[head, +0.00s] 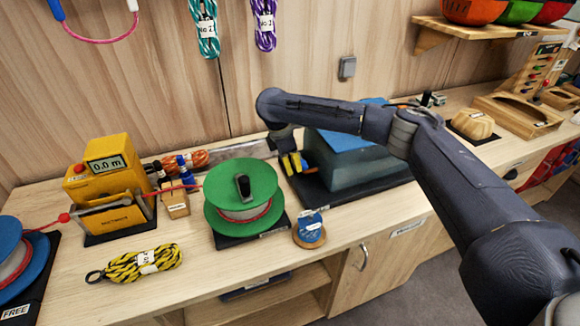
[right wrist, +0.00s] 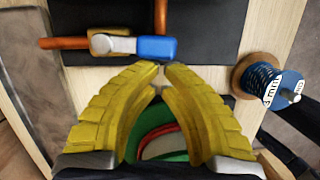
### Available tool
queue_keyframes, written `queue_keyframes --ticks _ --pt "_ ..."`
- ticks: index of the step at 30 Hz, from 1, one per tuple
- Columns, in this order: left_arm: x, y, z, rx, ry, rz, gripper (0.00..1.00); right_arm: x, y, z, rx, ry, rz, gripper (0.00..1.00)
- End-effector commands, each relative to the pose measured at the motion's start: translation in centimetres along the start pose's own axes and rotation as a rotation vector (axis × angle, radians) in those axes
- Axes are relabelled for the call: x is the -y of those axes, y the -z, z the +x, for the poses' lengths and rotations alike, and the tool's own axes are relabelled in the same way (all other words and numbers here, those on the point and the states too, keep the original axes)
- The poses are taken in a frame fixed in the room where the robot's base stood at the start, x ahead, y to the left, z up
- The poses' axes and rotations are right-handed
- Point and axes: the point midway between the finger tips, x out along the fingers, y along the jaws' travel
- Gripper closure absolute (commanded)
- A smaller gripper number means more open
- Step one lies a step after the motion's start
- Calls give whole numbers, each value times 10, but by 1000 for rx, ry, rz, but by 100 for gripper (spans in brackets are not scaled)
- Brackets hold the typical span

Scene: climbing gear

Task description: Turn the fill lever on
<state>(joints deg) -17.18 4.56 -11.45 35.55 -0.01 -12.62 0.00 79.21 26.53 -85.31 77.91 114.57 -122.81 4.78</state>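The fill lever has a blue handle (right wrist: 157,48) on a grey arm, seen in the right wrist view. The handle lies sideways in the picture, in line with the copper-coloured pipe (right wrist: 63,43) on its left. My right gripper (right wrist: 160,70) has yellow ribbed fingers with their tips drawn close together. They are just below the blue handle in that view, with nothing visible held between them; I cannot tell whether they touch it. In the head view my right gripper (head: 292,164) is beside the blue-topped tank (head: 350,160), and the lever is mostly hidden. My left gripper is out of view.
A green rope reel (head: 240,190) stands left of my right gripper. A small blue spool (head: 310,228) is in front of it. A yellow length meter (head: 105,190) and a yellow-black rope bundle (head: 140,264) are farther left. The bench front between bundle and spool is partly clear.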

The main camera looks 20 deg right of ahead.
Motion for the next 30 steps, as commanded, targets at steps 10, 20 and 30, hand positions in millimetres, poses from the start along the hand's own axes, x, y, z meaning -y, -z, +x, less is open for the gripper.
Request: queue_keyframes --ticks 10,20,30 --pt "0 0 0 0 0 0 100 -1 1 0 0 0 1 100" --pt "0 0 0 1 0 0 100 -8 8 -2 0 0 3 100" --pt "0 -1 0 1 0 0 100 -12 13 -15 0 -3 -1 100"
